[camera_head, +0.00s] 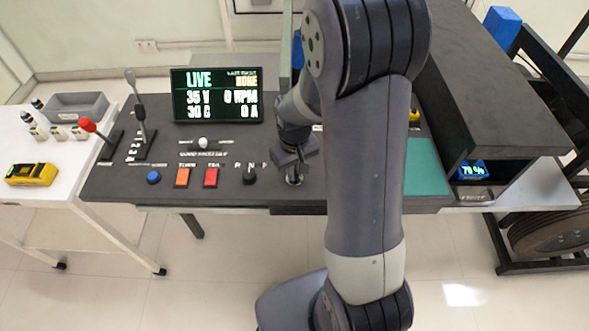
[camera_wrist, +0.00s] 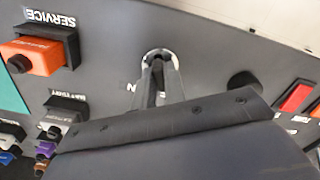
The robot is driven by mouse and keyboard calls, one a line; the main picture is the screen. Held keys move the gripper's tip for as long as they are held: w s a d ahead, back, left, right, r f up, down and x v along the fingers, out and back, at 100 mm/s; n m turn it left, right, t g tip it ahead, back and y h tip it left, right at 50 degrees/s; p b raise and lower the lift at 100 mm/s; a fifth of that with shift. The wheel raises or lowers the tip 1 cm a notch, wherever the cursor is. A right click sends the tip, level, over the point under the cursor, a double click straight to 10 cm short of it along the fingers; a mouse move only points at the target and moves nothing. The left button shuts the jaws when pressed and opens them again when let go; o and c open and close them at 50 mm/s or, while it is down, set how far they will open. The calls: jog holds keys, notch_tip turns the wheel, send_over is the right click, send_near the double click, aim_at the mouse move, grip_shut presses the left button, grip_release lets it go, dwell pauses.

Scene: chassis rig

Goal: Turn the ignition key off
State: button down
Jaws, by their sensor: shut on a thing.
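The ignition switch shows in the wrist view as a pale metal ring (camera_wrist: 160,54) on the dark panel. The key itself is mostly hidden between my fingers. My gripper (camera_wrist: 161,75) is shut on the key, with both fingertips at the ring. A label beside the ring is mostly covered, so the key's position cannot be read. The display (camera_head: 217,95) reads LIVE, 35 V, 0 RPM, 0 A.
Red (camera_head: 211,177) and orange (camera_head: 182,177) switches and a blue button (camera_head: 153,177) lie left of the knob. Levers stand farther left. An orange SERVICE plug (camera_wrist: 40,55) shows in the wrist view. A dark raised shelf (camera_head: 500,100) stands at the right.

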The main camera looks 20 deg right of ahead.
dwell(0.4)
jog(key=c, duration=1.5)
grip_release()
jog(key=shift+o, duration=0.2)
jog(key=shift+r, duration=0.1)
notch_tip(320, 180, up, 11)
jog(key=shift+f, duration=0.3)
notch_tip(320, 180, down, 11)
jog(key=shift+r, duration=0.2)
